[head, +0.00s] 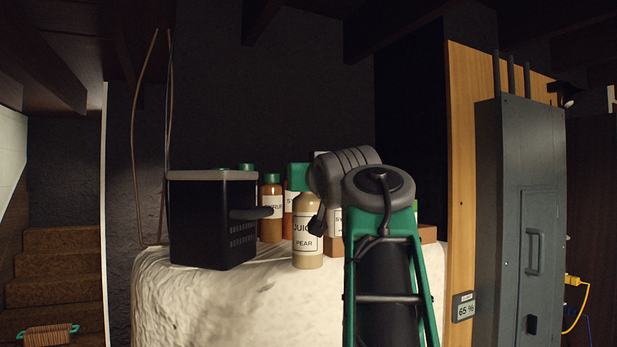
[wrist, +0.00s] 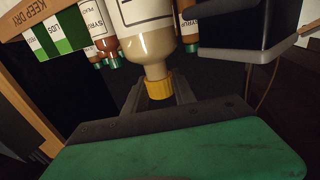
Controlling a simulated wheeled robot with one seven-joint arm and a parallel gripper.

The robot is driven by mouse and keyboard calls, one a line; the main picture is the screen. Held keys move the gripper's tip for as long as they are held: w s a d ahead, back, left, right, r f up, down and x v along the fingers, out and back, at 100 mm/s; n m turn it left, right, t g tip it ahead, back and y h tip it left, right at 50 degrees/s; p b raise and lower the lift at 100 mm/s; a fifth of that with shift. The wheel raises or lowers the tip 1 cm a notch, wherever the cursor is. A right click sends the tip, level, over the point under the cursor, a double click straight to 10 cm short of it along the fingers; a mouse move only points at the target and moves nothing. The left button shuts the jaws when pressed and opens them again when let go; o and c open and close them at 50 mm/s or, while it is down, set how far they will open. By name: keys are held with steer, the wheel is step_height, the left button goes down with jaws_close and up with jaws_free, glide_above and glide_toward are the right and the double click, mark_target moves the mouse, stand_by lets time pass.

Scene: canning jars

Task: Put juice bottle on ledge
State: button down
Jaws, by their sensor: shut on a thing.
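The juice bottle (head: 307,240) is pale beige with a white "JUICE PEAR" label, upright near the front of the ledge in the head view. It also shows upside down in the wrist view (wrist: 150,45), with its yellow cap (wrist: 159,89) between the fingers. My gripper (wrist: 160,95) is shut on the bottle at its cap end, from above. The ledge (head: 220,300) is a rough, whitish block top. Whether the bottle's base touches the ledge or hangs just above it, I cannot tell. My arm hides part of the ledge's right side.
A black box-shaped appliance (head: 212,220) with a handle stands left of the bottle. Syrup bottles (head: 271,210) with green caps stand behind it. A cardboard box (wrist: 50,28) is at the wrist view's upper left. A grey electrical cabinet (head: 520,220) is at the right.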

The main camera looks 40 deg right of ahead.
steer(key=w+d+p, duration=0.2)
steer(key=w+d, duration=0.1)
steer(key=w, duration=0.9)
steer(key=shift+w+f, duration=0.3)
steer(key=shift+f, duration=0.4)
stand_by(0.5)
steer(key=c, duration=0.9)
jaws_free()
steer(key=shift+c, duration=0.2)
steer(key=shift+f, duration=0.1)
steer(key=b+v, duration=0.4)
steer(key=v, duration=0.3)
steer(key=shift+s+a, duration=0.2)
steer(key=shift+s, duration=0.15)
